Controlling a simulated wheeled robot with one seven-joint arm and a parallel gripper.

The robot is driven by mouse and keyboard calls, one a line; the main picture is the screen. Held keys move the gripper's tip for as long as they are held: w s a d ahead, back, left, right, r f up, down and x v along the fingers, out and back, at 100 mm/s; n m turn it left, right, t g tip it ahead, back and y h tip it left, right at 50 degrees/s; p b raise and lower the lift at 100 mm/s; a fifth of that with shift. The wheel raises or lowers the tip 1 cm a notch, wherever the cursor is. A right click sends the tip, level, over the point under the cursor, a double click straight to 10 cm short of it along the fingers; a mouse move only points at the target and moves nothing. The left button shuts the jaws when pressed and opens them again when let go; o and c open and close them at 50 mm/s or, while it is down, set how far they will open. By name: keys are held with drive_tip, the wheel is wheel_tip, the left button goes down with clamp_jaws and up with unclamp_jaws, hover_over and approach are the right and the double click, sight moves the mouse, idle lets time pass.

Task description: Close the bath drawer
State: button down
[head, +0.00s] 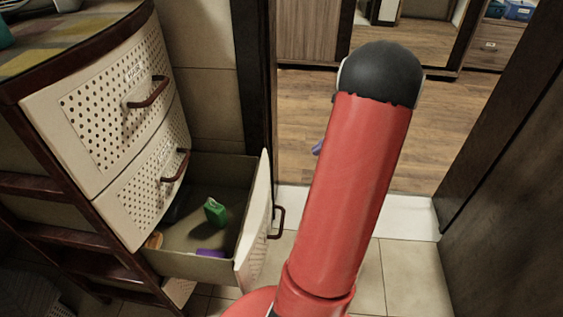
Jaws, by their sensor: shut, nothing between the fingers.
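The open drawer (256,226) is a low one in the cream and dark brown drawer unit at the left of the head view. It is pulled far out to the right, with its pale front panel upright and a dark handle (279,222) on the outer face. Inside lie a green item (215,211), a purple item (211,252) and a brownish item (153,241). My red arm rises to the right of the drawer front, with a visible gap beside the handle.
Two perforated drawers, the upper one (112,112) and the one below it (146,188), are shut above the open drawer. A doorway with a white sill (408,217) lies beyond, with wooden floor behind. A dark wall stands at right. Some tiled floor (408,275) is clear.

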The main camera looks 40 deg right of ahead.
drive_tip(key=w+a+r+x, duration=0.1)
drive_tip(key=x, duration=1.1)
drive_tip(key=shift+w+a, duration=0.2)
drive_tip(key=shift+a, duration=0.15)
drive_tip(key=shift+w+r, duration=0.1)
drive_tip(key=shift+r, duration=0.05)
drive_tip(key=p, duration=0.1)
hover_over(197, 159)
drive_tip(key=s+a, duration=0.2)
drive_tip(key=s, duration=0.4)
drive_tip(key=shift+w, duration=0.2)
drive_tip(key=shift+w+a+r, duration=0.1)
drive_tip(key=shift+a, duration=0.1)
